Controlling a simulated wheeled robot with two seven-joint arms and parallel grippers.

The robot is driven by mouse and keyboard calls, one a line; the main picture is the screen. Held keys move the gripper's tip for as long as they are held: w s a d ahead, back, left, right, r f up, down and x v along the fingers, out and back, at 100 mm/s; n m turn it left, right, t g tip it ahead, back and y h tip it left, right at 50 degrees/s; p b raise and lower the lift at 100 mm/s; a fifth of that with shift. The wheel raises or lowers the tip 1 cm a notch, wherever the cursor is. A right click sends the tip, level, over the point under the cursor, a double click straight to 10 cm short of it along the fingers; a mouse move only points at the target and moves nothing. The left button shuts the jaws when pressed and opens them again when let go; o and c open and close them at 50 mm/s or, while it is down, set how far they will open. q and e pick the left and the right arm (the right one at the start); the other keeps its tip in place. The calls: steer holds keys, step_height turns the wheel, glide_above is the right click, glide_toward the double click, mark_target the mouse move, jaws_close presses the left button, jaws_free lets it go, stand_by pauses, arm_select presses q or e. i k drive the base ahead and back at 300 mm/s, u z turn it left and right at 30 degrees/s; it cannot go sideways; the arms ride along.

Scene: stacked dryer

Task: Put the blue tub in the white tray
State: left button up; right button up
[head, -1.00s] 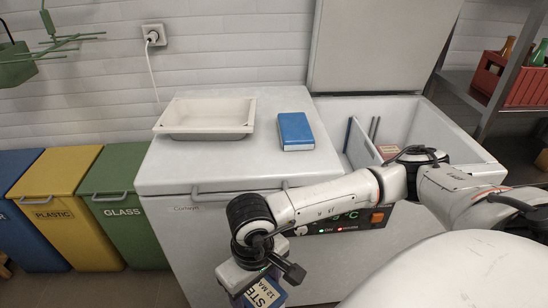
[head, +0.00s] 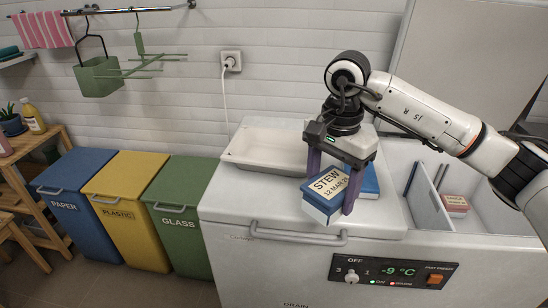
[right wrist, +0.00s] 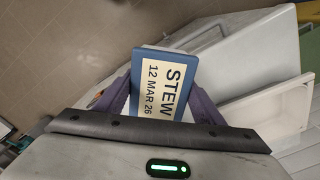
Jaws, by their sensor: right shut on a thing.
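My right gripper (head: 330,196) is shut on a blue tub (head: 318,207) with a cream label reading "STEW 12 MAR 26". The tub is tilted and held at the front of the white lid top, between the two purple fingers; it also shows in the right wrist view (right wrist: 160,85). The white tray (head: 262,160) sits to the left on the same top, apart from the tub, and its visible inside is empty. A pale tray also shows at the right of the right wrist view (right wrist: 270,110). My left gripper is not in view.
A second blue tub (head: 370,182) lies on the top behind the held one, partly hidden by my gripper. To the right is the open freezer compartment (head: 425,205) with a reddish box (head: 455,205). Paper, plastic and glass bins (head: 180,205) stand left. A socket and cord are behind the tray.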

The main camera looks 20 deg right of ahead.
mark_target(276, 159)
steer(key=i, duration=0.95)
